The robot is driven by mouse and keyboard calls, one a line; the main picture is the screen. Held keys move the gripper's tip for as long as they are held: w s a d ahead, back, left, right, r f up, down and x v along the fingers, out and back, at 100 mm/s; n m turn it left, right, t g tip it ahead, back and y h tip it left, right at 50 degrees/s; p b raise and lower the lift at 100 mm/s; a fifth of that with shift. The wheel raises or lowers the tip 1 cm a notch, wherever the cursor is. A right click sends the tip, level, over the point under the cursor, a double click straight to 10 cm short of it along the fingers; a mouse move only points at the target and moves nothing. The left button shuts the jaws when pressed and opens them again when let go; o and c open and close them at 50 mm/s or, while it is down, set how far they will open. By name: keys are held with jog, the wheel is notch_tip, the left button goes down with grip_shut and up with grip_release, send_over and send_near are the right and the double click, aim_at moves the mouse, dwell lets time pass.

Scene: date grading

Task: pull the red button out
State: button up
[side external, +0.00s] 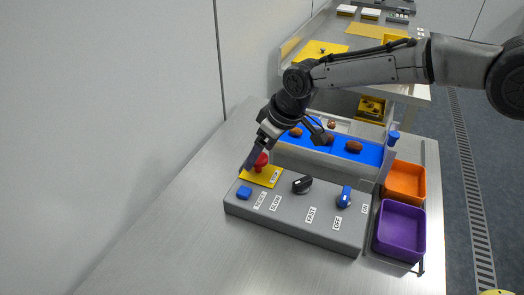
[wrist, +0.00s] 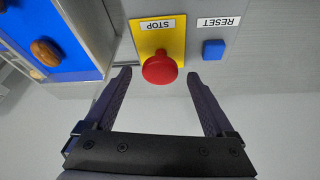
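The red button (wrist: 160,68) is a round mushroom head on a yellow plate (wrist: 147,35) labelled STOP. In the side external view the red button (side external: 261,160) stands at the far left corner of the grey control box (side external: 233,207), partly hidden by my gripper (side external: 248,158). In the wrist view my gripper (wrist: 158,82) is open, with one finger on each side of the button's near edge. A gap shows between the button and each finger. Whether the fingertips reach the button's height is hard to tell.
A blue RESET button (wrist: 213,49) sits close to one finger. A black knob (side external: 302,185) and a blue knob (side external: 344,197) are on the box. Behind is a blue conveyor (side external: 372,155) with dates. Orange (side external: 405,182) and purple bins (side external: 400,231) stand right. The table at left is clear.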

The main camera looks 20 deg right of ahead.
jog(key=v, duration=1.3)
jog(key=shift+r, duration=0.35)
jog(key=shift+s, duration=0.1)
